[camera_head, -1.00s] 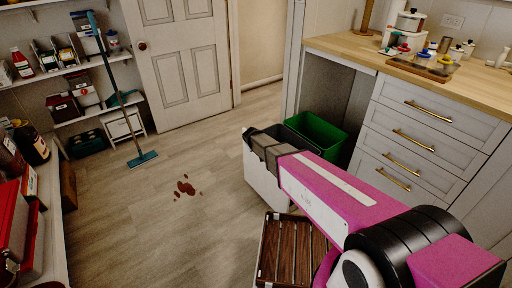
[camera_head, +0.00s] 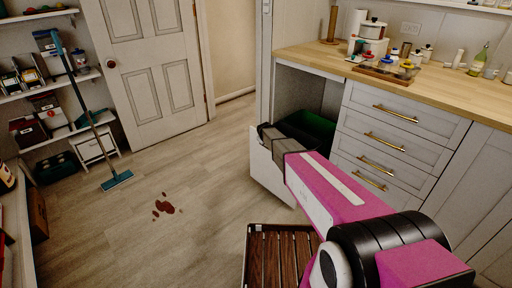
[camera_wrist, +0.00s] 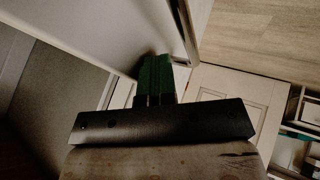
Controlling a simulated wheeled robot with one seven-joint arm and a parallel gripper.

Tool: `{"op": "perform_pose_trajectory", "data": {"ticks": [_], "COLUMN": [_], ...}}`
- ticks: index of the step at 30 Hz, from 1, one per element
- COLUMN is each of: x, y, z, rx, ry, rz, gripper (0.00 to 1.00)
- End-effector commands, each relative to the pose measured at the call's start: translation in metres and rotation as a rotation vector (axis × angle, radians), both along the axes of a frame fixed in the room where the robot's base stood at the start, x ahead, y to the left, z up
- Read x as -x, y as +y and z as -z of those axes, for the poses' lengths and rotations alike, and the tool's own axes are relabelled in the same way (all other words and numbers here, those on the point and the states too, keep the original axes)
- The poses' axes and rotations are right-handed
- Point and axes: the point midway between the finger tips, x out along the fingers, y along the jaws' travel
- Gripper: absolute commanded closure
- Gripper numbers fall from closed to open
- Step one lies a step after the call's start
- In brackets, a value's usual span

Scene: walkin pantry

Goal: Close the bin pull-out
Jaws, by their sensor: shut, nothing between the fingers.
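The bin pull-out (camera_head: 268,170) is a white-fronted unit under the wooden counter, partly out of its cabinet opening. A dark green bin (camera_head: 318,128) sits in it, mostly in shadow. My arm reaches to the panel's upper part in the head view, where my fingers cannot be made out. In the wrist view my gripper (camera_wrist: 154,70) shows dark green fingers close together, with nothing between them. Their tips are close to a pale panel (camera_wrist: 100,30); I cannot tell whether they touch it.
The drawer cabinet (camera_head: 385,140) with brass handles stands right of the opening. A dark slatted wooden rack (camera_head: 278,255) lies on the floor in front. Floor between is free.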

Motion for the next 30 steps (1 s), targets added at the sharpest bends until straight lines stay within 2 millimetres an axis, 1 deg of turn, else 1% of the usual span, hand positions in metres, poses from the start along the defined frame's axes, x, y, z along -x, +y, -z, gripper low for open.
{"op": "perform_pose_trajectory", "data": {"ticks": [1,3,15,18,24,30], "x": [-0.015,-0.029,-0.108,-0.125,-0.152,-0.168], "y": [-0.011,-0.025,-0.104,-0.121,-0.149,-0.166], "z": [0.001,0.001,0.001,0.001,0.001,0.001], "rx": [0.000,0.000,0.000,0.000,0.000,0.000], "ry": [-0.002,-0.003,-0.002,-0.002,-0.001,0.000], "rz": [0.002,0.002,0.002,0.001,0.000,0.000], "gripper": [1.00,1.00,1.00,1.00,1.00,1.00]}}
